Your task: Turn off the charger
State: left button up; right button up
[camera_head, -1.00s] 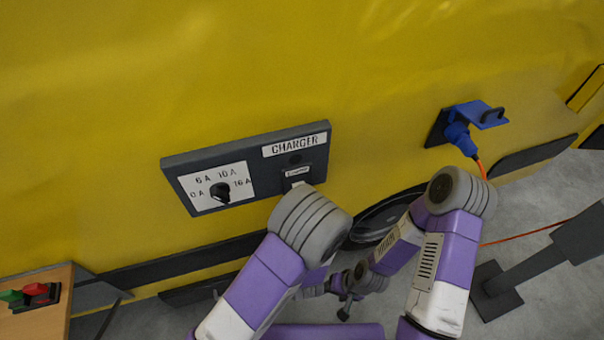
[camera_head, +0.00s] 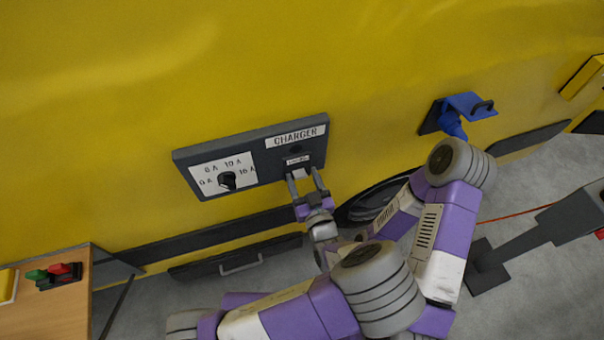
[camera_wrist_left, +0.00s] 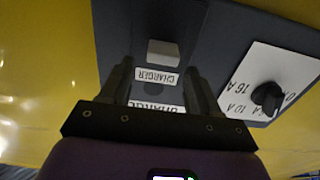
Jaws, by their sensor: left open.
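The charger panel (camera_head: 268,171) is a dark grey box on the yellow wall, with a CHARGER sign at its upper right. A black rotary knob (camera_head: 227,181) sits on its white dial plate, marked from 0 A to 16 A. My left gripper (camera_head: 305,176) is open at the panel's lower right, below the small CHARGER label (camera_head: 298,160). In the left wrist view, upside down, a pale switch block (camera_wrist_left: 163,53) lies just beyond and between the open fingertips (camera_wrist_left: 158,70). I cannot tell whether they touch the panel. My right gripper is hidden behind my left arm.
A blue plug (camera_head: 452,125) sits in a blue-lidded socket (camera_head: 470,105) to the right. A wooden table (camera_head: 50,300) with a red and green button box (camera_head: 58,277) is at lower left. A grey stand (camera_head: 530,245) is at right.

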pick_arm(q)
jog(key=shift+w+a, duration=0.25)
jog(key=shift+w, duration=0.45)
jog(key=c, duration=1)
jog(key=shift+c, duration=0.2)
jog(key=o, duration=1)
jog(key=shift+o, duration=0.2)
jog(key=v, duration=0.7)
jog(key=shift+s, duration=0.3)
